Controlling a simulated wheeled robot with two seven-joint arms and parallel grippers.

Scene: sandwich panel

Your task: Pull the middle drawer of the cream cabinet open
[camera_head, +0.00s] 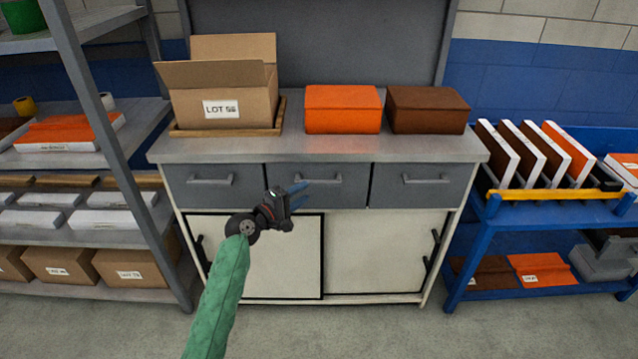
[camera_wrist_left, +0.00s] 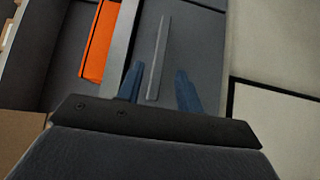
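The cream cabinet (camera_head: 374,250) has a row of grey drawers under its grey top. The middle drawer (camera_head: 350,195) is shut, its front level with the drawers beside it. Its bar handle (camera_head: 322,181) also shows in the left wrist view (camera_wrist_left: 160,58). My left gripper (camera_head: 301,191) is in front of the drawer's left part, close to the handle. In the left wrist view the blue fingers (camera_wrist_left: 159,72) are apart, one on each side of the handle's line. I cannot tell whether they reach around the bar. My right gripper is not in view.
An open cardboard box (camera_head: 222,105), an orange box (camera_head: 342,109) and a brown box (camera_head: 427,109) stand on the cabinet top. Grey shelving (camera_head: 128,172) stands close on the left, a blue rack (camera_head: 480,245) on the right. The floor in front is clear.

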